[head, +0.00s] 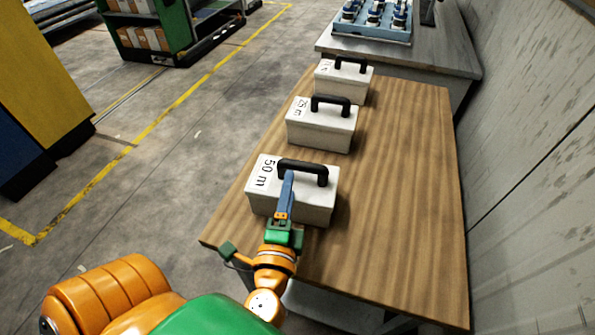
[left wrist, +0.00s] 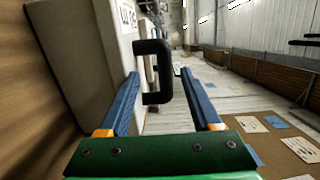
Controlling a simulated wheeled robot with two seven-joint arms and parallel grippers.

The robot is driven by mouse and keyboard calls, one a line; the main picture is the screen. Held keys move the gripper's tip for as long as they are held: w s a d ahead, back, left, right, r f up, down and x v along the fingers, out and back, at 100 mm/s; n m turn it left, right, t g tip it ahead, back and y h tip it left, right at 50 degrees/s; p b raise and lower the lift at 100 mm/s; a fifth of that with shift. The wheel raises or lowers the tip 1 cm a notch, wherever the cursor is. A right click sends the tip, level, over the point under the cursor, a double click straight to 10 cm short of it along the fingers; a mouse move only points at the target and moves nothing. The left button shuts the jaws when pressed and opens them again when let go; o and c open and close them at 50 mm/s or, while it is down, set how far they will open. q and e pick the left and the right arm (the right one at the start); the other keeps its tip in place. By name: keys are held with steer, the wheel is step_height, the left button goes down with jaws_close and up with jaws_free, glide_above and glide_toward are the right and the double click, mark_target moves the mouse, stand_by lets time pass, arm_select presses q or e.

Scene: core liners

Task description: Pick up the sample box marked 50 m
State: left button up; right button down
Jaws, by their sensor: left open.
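The white sample box marked 50 m (head: 300,203) stands on the near part of the wooden table, with a black handle (head: 302,168) on top. My left gripper (head: 287,178) reaches it from the near side, its blue fingers overlapping the handle in the head view. In the left wrist view the fingers are apart, and the black handle (left wrist: 153,72) shows between them, nearer the left finger. The box (left wrist: 88,60) fills the left there. I cannot tell whether a finger touches the handle. My right gripper is not in view.
Behind it on the wooden table (head: 400,190) stand a white box marked 25 m (head: 322,132) and a third box (head: 343,86). The table's right side is clear. A wall (head: 535,130) runs along the right. A grey bench (head: 440,58) bears a blue tray (head: 372,36).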

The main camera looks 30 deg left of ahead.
mark_target(292, 166)
arm_select(q)
steer(key=w, duration=0.1)
steer(key=w+a+r+p, duration=0.1)
steer(key=w+p, duration=0.1)
steer(key=shift+w+a+r, duration=0.15)
steer(key=shift+a, duration=0.1)
steer(key=x, duration=0.2)
steer(key=p+x, duration=0.1)
steer(key=x, duration=0.3)
steer(key=shift+w+a+f, duration=0.1)
steer(key=shift+w+f, duration=0.2)
steer(key=shift+f, duration=0.05)
steer(key=shift+s, duration=0.15)
steer(key=shift+c, duration=0.2)
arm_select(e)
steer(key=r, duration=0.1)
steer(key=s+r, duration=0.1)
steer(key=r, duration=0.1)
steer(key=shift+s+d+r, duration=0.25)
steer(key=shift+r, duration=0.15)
arm_select(q)
jaws_close()
steer(key=shift+r, duration=0.1)
